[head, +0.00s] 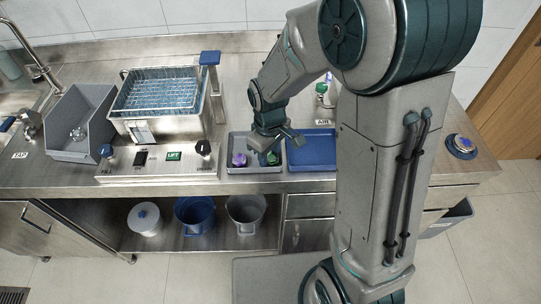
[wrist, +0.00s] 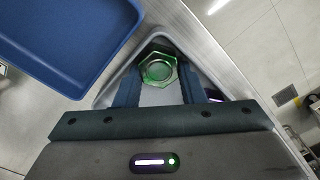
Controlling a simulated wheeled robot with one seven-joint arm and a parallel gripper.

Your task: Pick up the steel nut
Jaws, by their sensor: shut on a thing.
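The steel nut (wrist: 158,68) is a hexagonal ring with a green tint, seen in the wrist view between the two fingers of my gripper (wrist: 160,84). My gripper is shut on it, with a finger on either side. In the head view my gripper (head: 270,148) points down into the right part of the grey tray (head: 255,170). A small green patch (head: 273,158) shows at the fingertips there; the nut itself is too small to make out clearly. I cannot tell whether the nut touches the tray floor.
A purple object (head: 239,159) sits in the left part of the grey tray. A blue tray (head: 312,163) lies just to its right. A tank with a wire basket (head: 163,90) and a control panel (head: 158,164) stand to the left. The counter's front edge is close.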

